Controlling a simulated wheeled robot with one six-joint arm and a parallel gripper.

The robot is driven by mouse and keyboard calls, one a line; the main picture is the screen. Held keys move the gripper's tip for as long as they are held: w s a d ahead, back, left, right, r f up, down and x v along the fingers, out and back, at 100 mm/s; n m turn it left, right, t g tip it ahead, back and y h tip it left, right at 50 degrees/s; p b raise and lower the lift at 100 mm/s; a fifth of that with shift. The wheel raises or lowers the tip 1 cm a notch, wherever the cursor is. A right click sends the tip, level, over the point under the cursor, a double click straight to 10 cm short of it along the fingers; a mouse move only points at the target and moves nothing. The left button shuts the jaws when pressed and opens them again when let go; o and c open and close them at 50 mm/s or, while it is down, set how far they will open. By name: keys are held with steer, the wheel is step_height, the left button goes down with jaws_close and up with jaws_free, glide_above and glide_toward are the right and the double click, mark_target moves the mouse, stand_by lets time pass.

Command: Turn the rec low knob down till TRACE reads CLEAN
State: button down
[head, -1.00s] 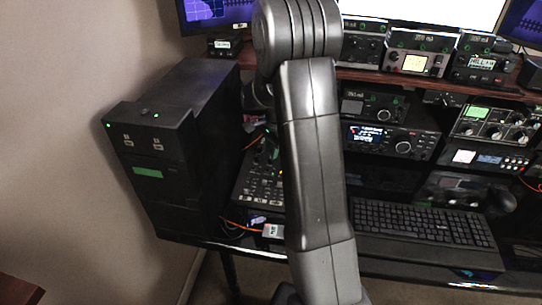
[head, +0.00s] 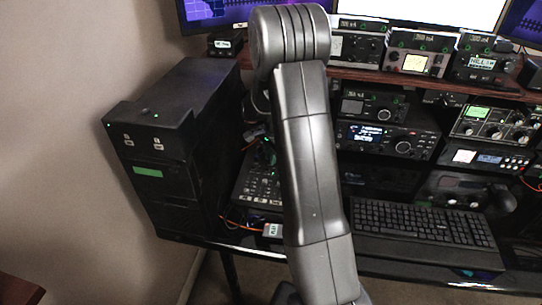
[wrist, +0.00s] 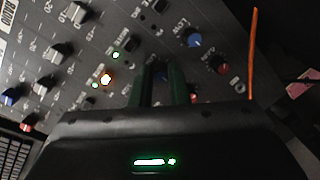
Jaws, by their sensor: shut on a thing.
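The knob panel (wrist: 75,68) fills the wrist view at a tilt, with grey, blue and red knobs. In the head view it shows as the mixer (head: 262,182) on the desk, partly hidden by my arm. My gripper (wrist: 160,72) is shut on a knob of this panel; its green fingers hide most of that knob. I cannot read its label, so I cannot tell whether it is the rec low knob. A blue knob (wrist: 190,38) and a red knob (wrist: 219,64) stand free to the right of the fingers. I cannot make out any TRACE reading.
A black computer tower (head: 175,150) stands left of the mixer. An orange cable (wrist: 253,55) runs close to the panel's right side. A keyboard (head: 420,222) and several radios (head: 385,138) are to the right. A shelf (head: 440,83) runs above.

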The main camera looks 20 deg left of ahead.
steer(key=shift+n, duration=0.3)
steer(key=n, duration=0.3)
steer(key=shift+n+g+b, duration=0.3)
steer(key=shift+w+a+n+h, duration=0.1)
steer(key=shift+n+h, duration=0.2)
steer(key=shift+n, duration=1.9)
steer(key=shift+r, duration=0.1)
steer(key=c, duration=1.7)
jaws_free()
steer(key=r, duration=0.9)
steer(key=d+r, duration=0.1)
steer(key=r, duration=0.3)
steer(key=shift+d+r, duration=0.1)
steer(key=shift+r, duration=0.25)
